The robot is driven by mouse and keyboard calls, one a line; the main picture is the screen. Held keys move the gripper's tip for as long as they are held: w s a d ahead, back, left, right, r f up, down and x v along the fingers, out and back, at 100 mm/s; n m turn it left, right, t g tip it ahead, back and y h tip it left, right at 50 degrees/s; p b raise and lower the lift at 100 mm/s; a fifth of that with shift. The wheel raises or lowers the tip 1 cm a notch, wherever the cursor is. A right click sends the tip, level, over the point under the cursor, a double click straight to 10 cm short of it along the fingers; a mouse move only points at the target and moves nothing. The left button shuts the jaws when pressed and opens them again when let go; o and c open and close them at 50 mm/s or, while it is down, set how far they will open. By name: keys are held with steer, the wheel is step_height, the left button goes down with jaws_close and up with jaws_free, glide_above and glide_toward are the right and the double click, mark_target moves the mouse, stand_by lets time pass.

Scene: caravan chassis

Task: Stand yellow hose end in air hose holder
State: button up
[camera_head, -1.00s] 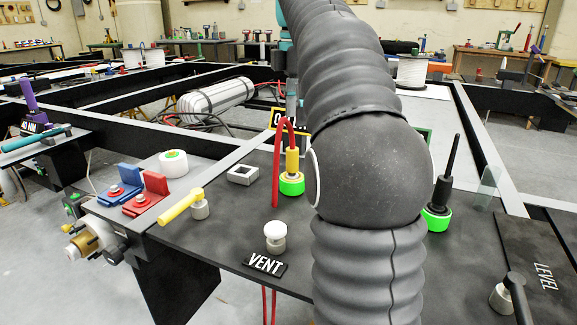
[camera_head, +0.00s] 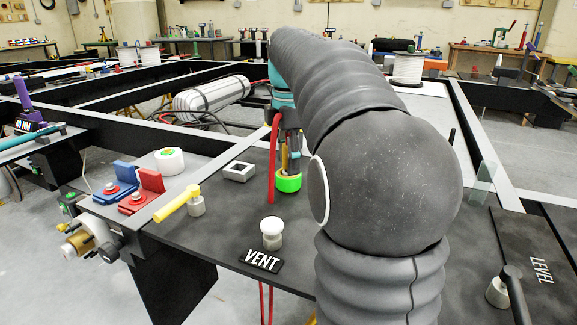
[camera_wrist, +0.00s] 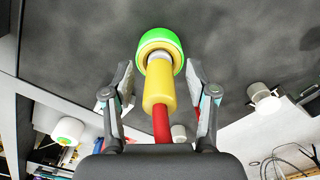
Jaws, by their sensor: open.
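The yellow hose end (camera_wrist: 158,90) stands upright in a green-ringed cup (camera_head: 288,182) on the dark deck; the wrist view shows the same green ring (camera_wrist: 158,42). A red hose (camera_head: 272,165) loops from the hose end down past the deck. My gripper (camera_wrist: 159,76) is open, with one finger on each side of the yellow hose end and small gaps between. In the head view my gripper (camera_head: 291,160) comes down over the hose end and hides most of it. I cannot tell which fixture is the air hose holder.
A hollow square grey block (camera_head: 240,171) sits left of the cup. A white VENT knob (camera_head: 271,232), a yellow lever (camera_head: 178,204) and red and blue brackets (camera_head: 142,190) stand nearer the left edge. A LEVEL lever (camera_head: 508,288) is at right. My arm covers the deck's middle.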

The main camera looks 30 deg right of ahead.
steer(key=shift+f, duration=0.4)
steer(key=shift+c, duration=0.3)
jaws_close()
steer(key=shift+r, duration=0.1)
